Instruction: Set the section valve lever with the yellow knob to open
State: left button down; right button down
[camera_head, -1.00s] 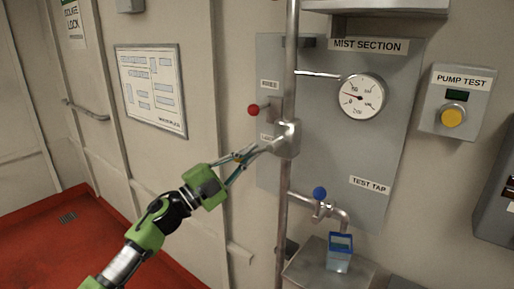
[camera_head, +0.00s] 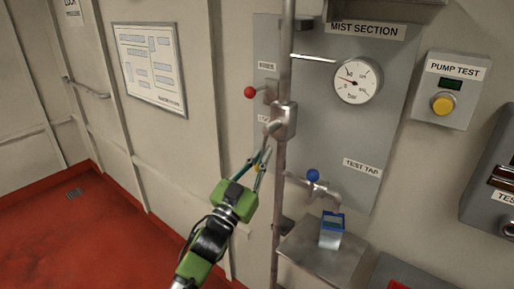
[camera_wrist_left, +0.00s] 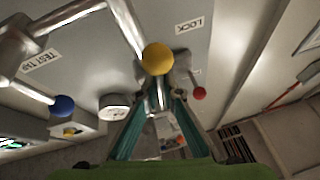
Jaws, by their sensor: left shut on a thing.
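The section valve body (camera_head: 283,121) sits on the vertical pipe in front of the grey MIST SECTION panel. Its lever (camera_head: 271,128) points down and slightly left in the head view. The yellow knob (camera_head: 258,168) shows small between the fingers of my left gripper (camera_head: 263,158); in the left wrist view the yellow knob (camera_wrist_left: 158,58) is large and clear beyond the fingertips. My left gripper is shut on the lever, its fingers on both sides of it. My right gripper is not in view. The fingers partly hide the lever.
A red knob (camera_head: 250,92) stands just above left of the valve. A pressure gauge (camera_head: 357,82) and PUMP TEST box (camera_head: 446,92) are right.

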pick_arm(q)
jog(key=shift+s+d+n+y+p, duration=0.2)
jog(key=shift+d+n+y, duration=0.15)
jog(key=shift+n, duration=0.35)
jog(key=shift+s+d+n+y+p, duration=0.2)
jog(key=shift+n+y, duration=0.25)
jog(key=shift+n, duration=0.25)
jog(key=c, duration=2.2)
grip_release()
jog(key=v, duration=1.2)
jog(key=shift+d+f, duration=0.1)
jog(key=shift+d, duration=0.05)
